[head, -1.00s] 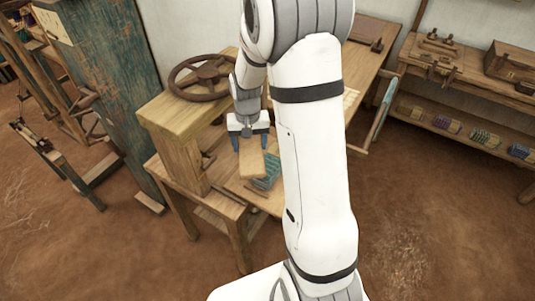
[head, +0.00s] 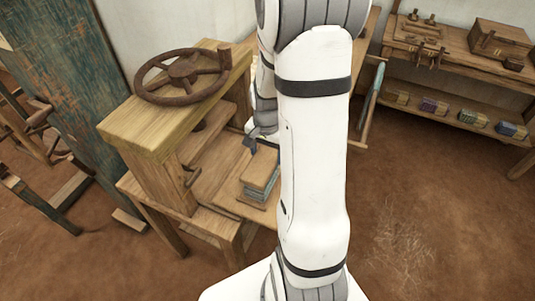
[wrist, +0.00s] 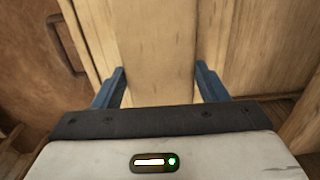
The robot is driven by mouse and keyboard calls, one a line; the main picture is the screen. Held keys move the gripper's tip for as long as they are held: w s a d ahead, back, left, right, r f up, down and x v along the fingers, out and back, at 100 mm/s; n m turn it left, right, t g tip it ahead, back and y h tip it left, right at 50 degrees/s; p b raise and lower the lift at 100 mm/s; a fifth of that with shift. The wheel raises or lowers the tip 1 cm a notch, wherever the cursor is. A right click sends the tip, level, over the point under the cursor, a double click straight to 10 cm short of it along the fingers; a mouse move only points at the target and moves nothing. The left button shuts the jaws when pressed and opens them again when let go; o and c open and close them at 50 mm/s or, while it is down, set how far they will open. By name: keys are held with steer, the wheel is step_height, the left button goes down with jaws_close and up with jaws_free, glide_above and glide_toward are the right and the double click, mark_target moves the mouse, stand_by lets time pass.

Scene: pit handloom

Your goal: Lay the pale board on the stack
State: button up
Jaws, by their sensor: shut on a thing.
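The pale board (head: 262,168) is a plain light wooden slab. In the head view it is level over the blue-grey stack (head: 257,193) and looks to be resting on it, though a small gap cannot be ruled out. My gripper (head: 260,144) is at the board's far end, partly hidden by my arm. In the wrist view the board (wrist: 158,45) runs between the two blue fingers of my gripper (wrist: 161,84), one on each side, and they are shut on it. The stack is hidden in the wrist view.
The stack is on a low wooden bench (head: 212,222), beside a wooden press frame (head: 130,132) with a rusty handwheel (head: 183,72). A shelf unit (head: 447,62) with small bundles stands at the back right. The earthen floor at right is clear.

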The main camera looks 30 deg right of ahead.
steer(key=shift+f, duration=0.75)
steer(key=shift+f, duration=0.25)
steer(key=o, duration=1.1)
steer(key=shift+r, duration=0.1)
